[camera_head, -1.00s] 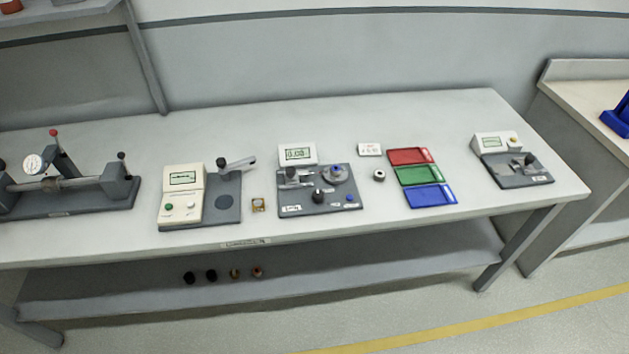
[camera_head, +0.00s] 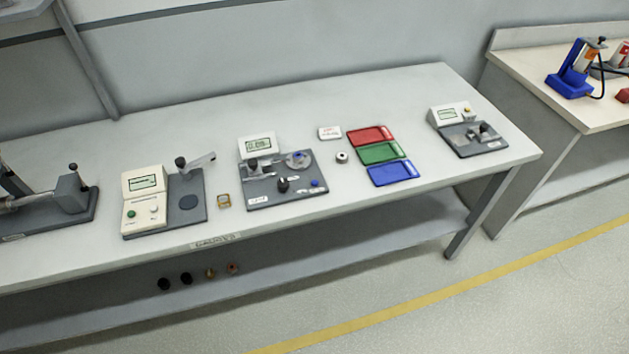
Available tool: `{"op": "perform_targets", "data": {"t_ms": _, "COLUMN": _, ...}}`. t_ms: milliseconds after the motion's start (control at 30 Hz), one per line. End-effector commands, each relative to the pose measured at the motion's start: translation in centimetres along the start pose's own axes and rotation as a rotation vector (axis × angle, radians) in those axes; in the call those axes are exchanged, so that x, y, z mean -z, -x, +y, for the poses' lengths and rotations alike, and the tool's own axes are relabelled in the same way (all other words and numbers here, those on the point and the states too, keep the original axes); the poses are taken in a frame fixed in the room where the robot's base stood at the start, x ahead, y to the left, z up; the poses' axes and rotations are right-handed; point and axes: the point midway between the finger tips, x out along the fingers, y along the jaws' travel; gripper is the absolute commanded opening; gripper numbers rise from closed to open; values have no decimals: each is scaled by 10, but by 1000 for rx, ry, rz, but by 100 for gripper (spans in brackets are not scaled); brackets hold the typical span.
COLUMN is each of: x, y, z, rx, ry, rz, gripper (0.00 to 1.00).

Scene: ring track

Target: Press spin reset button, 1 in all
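My gripper is not in view. I cannot read which button is the spin reset one. The white console (camera_head: 144,181) at left has a green button (camera_head: 131,215) and a pale round control beside it on its front. The middle grey fixture (camera_head: 262,191) has a small display (camera_head: 257,146), a dark knob (camera_head: 282,184) and a blue round button (camera_head: 315,183) at its front right corner. A smaller display unit (camera_head: 446,117) at the right end has a yellowish button (camera_head: 467,111). Labels are too small to read.
Red (camera_head: 371,136), green (camera_head: 380,153) and blue (camera_head: 391,175) trays lie right of the middle fixture, near a small ring (camera_head: 342,157). A small brass-coloured part (camera_head: 223,200) lies left of it. A second bench (camera_head: 541,93) holds a blue device (camera_head: 574,72). Floor in front is clear.

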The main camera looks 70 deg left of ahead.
Motion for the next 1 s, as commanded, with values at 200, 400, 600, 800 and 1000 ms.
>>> {"op": "perform_targets", "data": {"t_ms": 200, "x": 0, "y": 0, "z": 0, "rx": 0, "ry": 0, "rz": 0, "gripper": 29}}
{"op": "perform_targets", "data": {"t_ms": 400, "x": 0, "y": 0, "z": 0, "rx": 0, "ry": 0, "rz": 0, "gripper": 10}}
{"op": "perform_targets", "data": {"t_ms": 600, "x": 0, "y": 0, "z": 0, "rx": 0, "ry": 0, "rz": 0, "gripper": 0}}
{"op": "perform_targets", "data": {"t_ms": 800, "x": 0, "y": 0, "z": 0, "rx": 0, "ry": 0, "rz": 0, "gripper": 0}}
{"op": "perform_targets", "data": {"t_ms": 1000, "x": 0, "y": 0, "z": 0, "rx": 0, "ry": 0, "rz": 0, "gripper": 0}}
